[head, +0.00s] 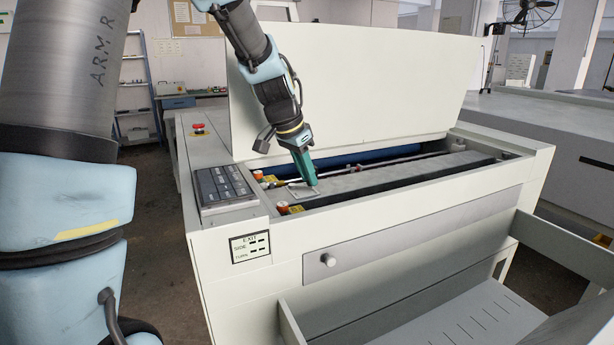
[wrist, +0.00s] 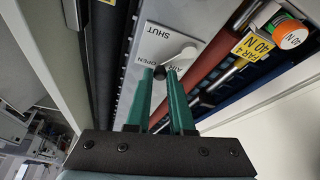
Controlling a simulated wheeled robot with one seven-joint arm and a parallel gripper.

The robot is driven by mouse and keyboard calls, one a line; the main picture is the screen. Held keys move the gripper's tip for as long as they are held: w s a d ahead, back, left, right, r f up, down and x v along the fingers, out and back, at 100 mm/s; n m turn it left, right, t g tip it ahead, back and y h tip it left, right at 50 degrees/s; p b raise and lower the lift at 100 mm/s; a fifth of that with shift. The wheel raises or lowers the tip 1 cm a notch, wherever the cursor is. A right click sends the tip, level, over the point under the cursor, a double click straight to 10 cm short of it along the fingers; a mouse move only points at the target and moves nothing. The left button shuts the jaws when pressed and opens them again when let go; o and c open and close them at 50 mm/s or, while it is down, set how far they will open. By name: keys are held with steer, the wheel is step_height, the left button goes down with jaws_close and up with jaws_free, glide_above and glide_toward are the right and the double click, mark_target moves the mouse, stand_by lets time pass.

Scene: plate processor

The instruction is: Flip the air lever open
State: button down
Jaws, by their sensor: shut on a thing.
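The air lever (wrist: 178,59) is a white arm with a rounded end and a dark knob. It sits on a grey plate (wrist: 152,42) printed SHUT, AIR and OPEN. The arm slants from its rounded end toward the OPEN lettering, and the knob is beside that word. My gripper (wrist: 160,76) has green fingers, one on each side of the knob, and is shut on it. In the head view my gripper (head: 312,180) reaches down into the machine's open top at the left end. The lever is too small to make out there.
An orange-topped knob with a yellow label (wrist: 252,46) stands near the lever, beside rollers and rods. The raised cover (head: 350,90) stands behind my arm. A keypad (head: 222,185) and a red button (head: 199,128) are to the left.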

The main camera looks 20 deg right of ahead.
steer(key=c, duration=0.8)
jaws_free()
steer(key=b+v, duration=0.2)
steer(key=v, duration=0.8)
steer(key=shift+a+r, duration=0.15)
steer(key=shift+r, duration=0.25)
steer(key=shift+r, duration=0.1)
